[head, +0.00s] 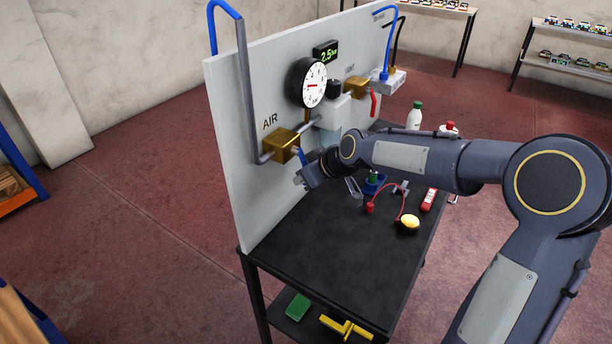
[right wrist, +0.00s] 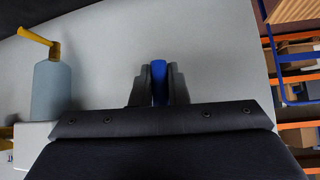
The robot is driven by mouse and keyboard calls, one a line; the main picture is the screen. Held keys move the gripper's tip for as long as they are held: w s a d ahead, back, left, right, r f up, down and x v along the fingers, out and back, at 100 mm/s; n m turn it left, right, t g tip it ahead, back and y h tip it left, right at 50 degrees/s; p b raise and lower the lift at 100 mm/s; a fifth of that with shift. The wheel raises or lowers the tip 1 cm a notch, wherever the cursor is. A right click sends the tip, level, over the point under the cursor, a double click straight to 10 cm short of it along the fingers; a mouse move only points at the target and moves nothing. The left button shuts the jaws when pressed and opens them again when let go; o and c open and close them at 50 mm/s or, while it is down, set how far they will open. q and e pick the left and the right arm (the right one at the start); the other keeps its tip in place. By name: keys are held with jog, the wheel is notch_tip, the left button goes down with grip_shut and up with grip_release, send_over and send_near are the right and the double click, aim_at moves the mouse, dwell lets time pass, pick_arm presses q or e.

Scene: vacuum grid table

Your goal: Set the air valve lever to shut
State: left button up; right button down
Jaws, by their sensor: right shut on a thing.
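The brass air valve (head: 281,146) is mounted on the pale upright panel (head: 240,200), below the label "AIR". Its blue lever (head: 300,157) shows at the front of the valve, partly hidden by my gripper. My right gripper (head: 305,176) is at the valve, shut on the blue lever. In the right wrist view the blue lever (right wrist: 159,84) stands between the two fingers of the gripper (right wrist: 159,88). My left gripper is in neither view.
A round gauge (head: 314,84) and a green digital display (head: 326,50) sit above the valve. A second brass valve with a red lever (head: 373,102) is further right. The black table (head: 320,255) holds a yellow object (head: 410,222) and bottles; its front left is clear.

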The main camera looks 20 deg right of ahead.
jog(key=c, duration=1.4)
grip_release()
jog(key=b+v, duration=0.1)
jog(key=v, duration=0.6)
jog(key=shift+s+r, duration=0.25)
jog(key=shift+d, duration=0.15)
